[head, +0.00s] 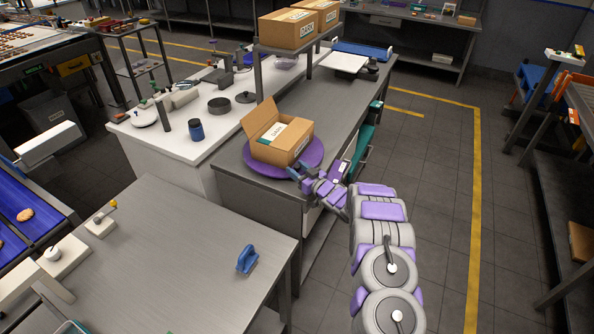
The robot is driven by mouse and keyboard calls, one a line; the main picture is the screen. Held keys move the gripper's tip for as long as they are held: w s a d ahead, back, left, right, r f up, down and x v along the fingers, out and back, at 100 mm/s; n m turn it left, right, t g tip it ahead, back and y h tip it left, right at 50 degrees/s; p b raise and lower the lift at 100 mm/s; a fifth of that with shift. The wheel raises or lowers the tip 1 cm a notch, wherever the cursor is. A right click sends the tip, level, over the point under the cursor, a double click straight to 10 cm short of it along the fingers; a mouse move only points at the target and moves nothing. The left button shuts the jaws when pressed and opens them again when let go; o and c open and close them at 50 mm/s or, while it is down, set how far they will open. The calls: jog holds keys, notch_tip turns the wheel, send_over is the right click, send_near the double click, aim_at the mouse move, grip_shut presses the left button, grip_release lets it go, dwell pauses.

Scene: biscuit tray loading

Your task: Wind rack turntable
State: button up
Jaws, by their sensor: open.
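A round purple turntable (252,165) lies on the near end of the long grey steel table in the head view. An open cardboard box (290,150) with a white label stands on it, its flaps raised on the left. My gripper (297,170) is at the near right edge of the turntable, close in front of the box. It is open. Whether its fingers touch the rim cannot be told. Part of the turntable is hidden behind the box and the gripper.
Two closed cartons (287,32) sit on a raised shelf behind. A white counter (185,140) with a blue jar (196,130) adjoins on the left. A nearer grey table (170,250) holds a blue-handled tool (247,260).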

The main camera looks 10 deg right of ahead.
jog(key=shift+w+d, duration=0.15)
jog(key=shift+d, duration=0.75)
jog(key=shift+a, duration=0.75)
jog(key=c, duration=0.7)
jog(key=shift+c, duration=0.7)
jog(key=shift+d, duration=0.5)
grip_shut()
